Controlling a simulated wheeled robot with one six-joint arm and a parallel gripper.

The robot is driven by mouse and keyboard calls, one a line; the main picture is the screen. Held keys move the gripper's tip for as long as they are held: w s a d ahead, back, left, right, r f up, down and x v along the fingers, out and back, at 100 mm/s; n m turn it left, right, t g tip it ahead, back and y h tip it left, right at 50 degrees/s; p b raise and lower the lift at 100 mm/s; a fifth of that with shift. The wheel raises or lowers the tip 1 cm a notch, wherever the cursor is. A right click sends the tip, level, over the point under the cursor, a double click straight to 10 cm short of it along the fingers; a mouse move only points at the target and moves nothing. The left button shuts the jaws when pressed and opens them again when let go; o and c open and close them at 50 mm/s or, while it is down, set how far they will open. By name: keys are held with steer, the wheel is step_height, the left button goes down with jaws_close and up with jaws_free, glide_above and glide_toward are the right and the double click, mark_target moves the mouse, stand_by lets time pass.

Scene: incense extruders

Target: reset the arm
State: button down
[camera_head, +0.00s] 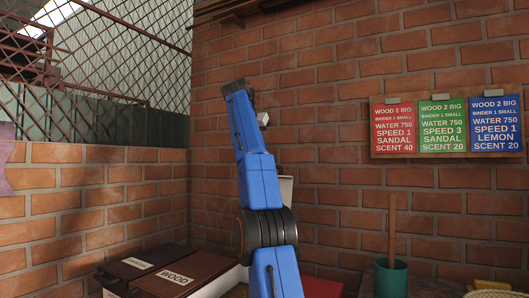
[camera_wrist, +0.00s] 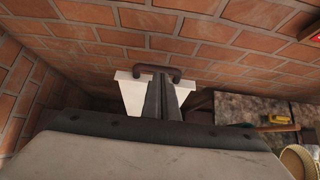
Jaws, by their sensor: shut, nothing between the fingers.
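My blue arm (camera_head: 262,185) rises upright in the middle of the head view, bent at a dark joint, in front of the brick wall. My gripper is mostly hidden behind the arm there. In the wrist view my gripper (camera_wrist: 162,97) shows as two dark fingers close together, shut and empty. Behind the fingers, farther off, is a white container (camera_wrist: 131,92) with a dark curved handle (camera_wrist: 150,69). I cannot tell whether the fingers touch it; they overlap it in the picture.
A brown bin labelled WOOD (camera_head: 190,272) stands at lower left. A green cup (camera_head: 391,279) with a wooden stick stands at lower right. Red, green and blue recipe cards (camera_head: 441,127) hang on the brick wall. A yellow tool (camera_wrist: 279,119) lies on a surface.

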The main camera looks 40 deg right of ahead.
steer(key=shift+s+a+r, duration=0.1)
steer(key=shift+a, duration=0.05)
steer(key=s+a+f+m+t+y, duration=0.1)
steer(key=s+a+f+m+y, duration=0.15)
steer(key=s+a+f, duration=0.4)
steer(key=s+a+f+m+y, duration=0.1)
steer(key=a+f+m, duration=0.3)
steer(key=a, duration=0.6)
steer(key=s+a+f+m+t+y, duration=0.1)
steer(key=s+a+f+m, duration=0.2)
steer(key=a+f, duration=0.4)
steer(key=s+a+f+m+y, duration=0.1)
steer(key=s+a+f+m, duration=0.3)
steer(key=s+f, duration=0.5)
steer(key=s+a+f+m+y, duration=0.2)
steer(key=s+a+f+m, duration=0.2)
steer(key=f, duration=1.2)
steer(key=s+a+f+m+y, duration=0.1)
steer(key=s+a+f+m, duration=0.3)
steer(key=s+a+f, duration=0.5)
steer(key=s+f, duration=0.3)
steer(key=s, duration=0.2)
steer(key=shift+s+a+f, duration=0.25)
steer(key=shift+f, duration=0.05)
